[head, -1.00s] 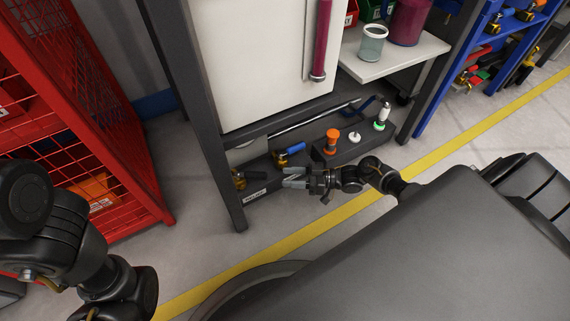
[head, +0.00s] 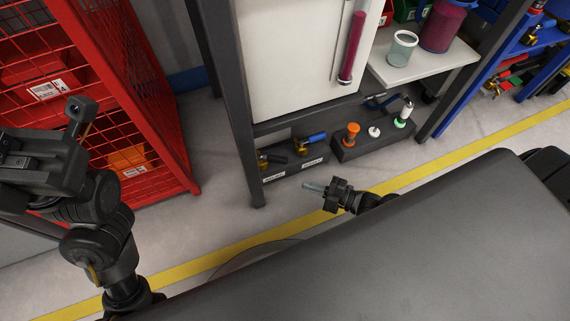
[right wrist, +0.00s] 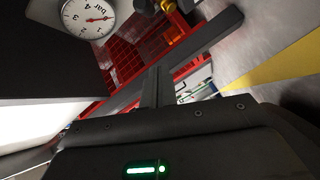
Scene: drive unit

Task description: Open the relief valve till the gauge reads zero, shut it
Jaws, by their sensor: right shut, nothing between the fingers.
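The relief valve (head: 268,160), brass with a dark lever, sits at the left end of a low dark block under the cabinet. Its small white label (head: 273,177) is too small to read now. A second brass valve with a blue lever (head: 314,139) stands to its right. My right gripper (head: 313,187) is shut and empty, over the floor in front of the block, apart from both valves. A round white gauge marked bar (right wrist: 88,18) shows rotated in the right wrist view, with a red needle; its exact reading is unclear. My left gripper (head: 60,150) is raised at the left, its jaws unclear.
An orange knob (head: 351,134), a white knob (head: 374,132) and a green-ringed white fitting (head: 403,115) stand on a dark block. A dark frame post (head: 242,130) rises left of the valves. A red mesh cage (head: 150,120) is farther left. The floor in front is clear.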

